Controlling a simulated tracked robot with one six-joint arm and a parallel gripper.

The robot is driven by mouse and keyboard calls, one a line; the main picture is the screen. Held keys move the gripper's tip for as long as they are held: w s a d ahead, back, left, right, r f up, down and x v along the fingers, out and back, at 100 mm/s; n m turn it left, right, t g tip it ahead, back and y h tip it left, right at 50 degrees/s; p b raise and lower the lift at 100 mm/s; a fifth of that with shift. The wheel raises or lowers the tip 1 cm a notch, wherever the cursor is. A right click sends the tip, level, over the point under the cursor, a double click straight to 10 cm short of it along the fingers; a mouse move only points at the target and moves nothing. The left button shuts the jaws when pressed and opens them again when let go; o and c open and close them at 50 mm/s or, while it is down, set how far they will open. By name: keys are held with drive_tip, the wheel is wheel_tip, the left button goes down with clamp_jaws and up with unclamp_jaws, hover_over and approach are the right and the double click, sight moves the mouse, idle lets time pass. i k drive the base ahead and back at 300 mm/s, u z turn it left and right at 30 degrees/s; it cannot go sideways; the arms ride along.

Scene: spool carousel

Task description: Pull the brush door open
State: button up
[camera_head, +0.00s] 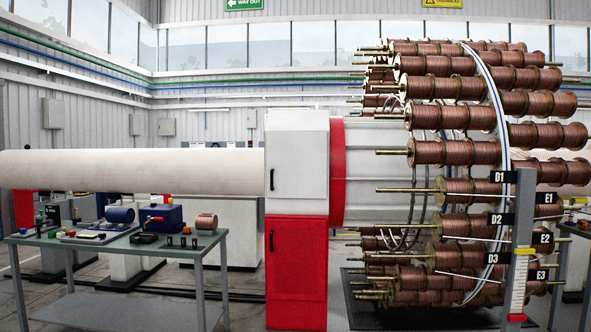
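A cabinet stands in the middle of the view. Its upper white door (300,165) has a dark vertical handle (271,180) at its left edge. Its lower red door (298,270) has a dark vertical handle (271,240) at its upper left. Both doors look shut. No label tells which one is the brush door. My gripper is not in view.
A workbench (110,248) with tools stands left of the cabinet. The carousel of copper spools (455,150), with rods sticking out, stands to the right.

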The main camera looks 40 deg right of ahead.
sight(297, 161)
drive_tip(key=z, duration=0.45)
drive_tip(key=i, duration=1.1)
drive_tip(key=z, duration=0.8)
drive_tip(key=i, duration=0.7)
drive_tip(key=z, duration=0.35)
drive_tip(key=i, duration=2.15)
drive_tip(key=u, duration=0.2)
drive_tip(key=i, duration=0.7)
drive_tip(key=u, duration=0.55)
drive_tip(key=i, duration=0.7)
drive_tip(key=u, duration=0.4)
